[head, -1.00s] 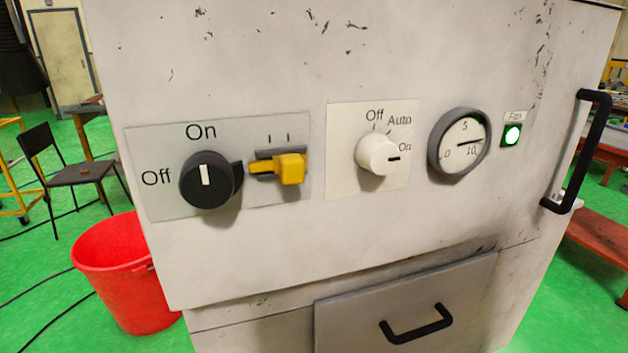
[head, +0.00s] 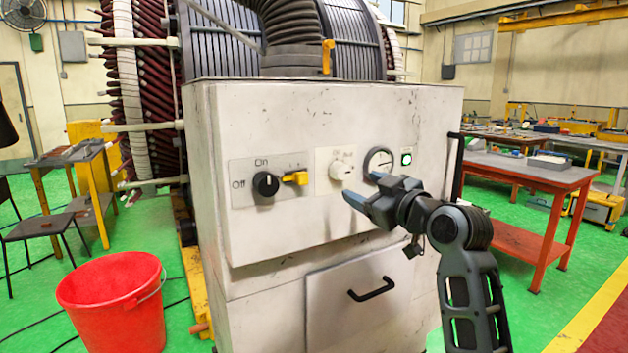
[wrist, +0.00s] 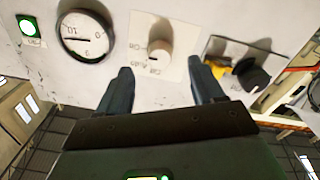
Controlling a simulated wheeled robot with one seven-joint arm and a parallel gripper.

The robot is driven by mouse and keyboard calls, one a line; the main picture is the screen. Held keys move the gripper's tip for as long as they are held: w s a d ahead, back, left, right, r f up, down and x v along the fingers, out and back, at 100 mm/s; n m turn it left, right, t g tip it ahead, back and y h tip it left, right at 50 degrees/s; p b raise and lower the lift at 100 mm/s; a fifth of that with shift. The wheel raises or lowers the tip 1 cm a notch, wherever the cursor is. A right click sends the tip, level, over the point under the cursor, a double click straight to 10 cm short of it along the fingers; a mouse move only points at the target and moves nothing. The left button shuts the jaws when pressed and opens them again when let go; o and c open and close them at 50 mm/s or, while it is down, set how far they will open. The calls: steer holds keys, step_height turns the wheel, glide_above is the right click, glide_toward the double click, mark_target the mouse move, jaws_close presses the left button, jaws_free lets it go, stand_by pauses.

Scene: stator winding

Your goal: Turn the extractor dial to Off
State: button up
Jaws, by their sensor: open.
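The extractor dial, a white round knob (head: 341,171) on a pale plate marked Off, Auto and On, is on the front of the grey cabinet (head: 265,228). Its dark mark points right, to the On side. It also shows upside down in the wrist view (wrist: 160,47). My gripper (head: 368,188) is open and empty in front of the panel, to the lower right of the dial in the head view. In the wrist view its two fingertips (wrist: 160,68) straddle the dial's position, apart from it. How far they stand from the panel I cannot tell.
Left of the dial are a black On/Off knob (head: 265,184) and a yellow latch (head: 295,178). Right of it are a round gauge (head: 378,160) and a lit green Fan lamp (head: 406,159). A black handle (head: 371,289) is below; a red bucket (head: 112,300) stands left.

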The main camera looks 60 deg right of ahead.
mark_target(344, 173)
steer(key=shift+n, duration=0.3)
steer(key=x, duration=0.2)
steer(key=r+p+x, duration=0.1)
steer(key=x, duration=0.2)
steer(key=p+x, duration=0.1)
steer(key=x, duration=0.1)
steer(key=shift+w+r, duration=0.25)
steer(key=c, duration=1.1)
steer(key=shift+o, duration=0.2)
